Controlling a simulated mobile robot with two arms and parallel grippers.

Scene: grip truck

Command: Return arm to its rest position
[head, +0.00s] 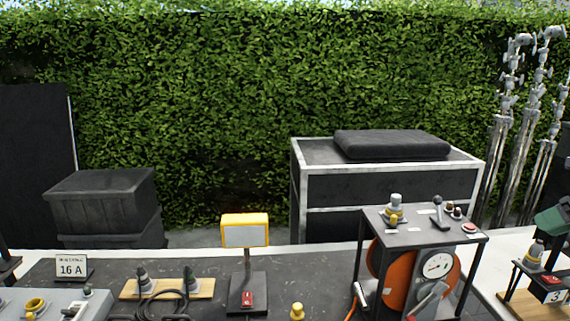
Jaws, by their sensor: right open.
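My left gripper is not in view. The rest position itself is not marked by anything I can see.
The stand holds an orange reel (396,270) and a gauge (437,265). Behind are cases and a hedge.

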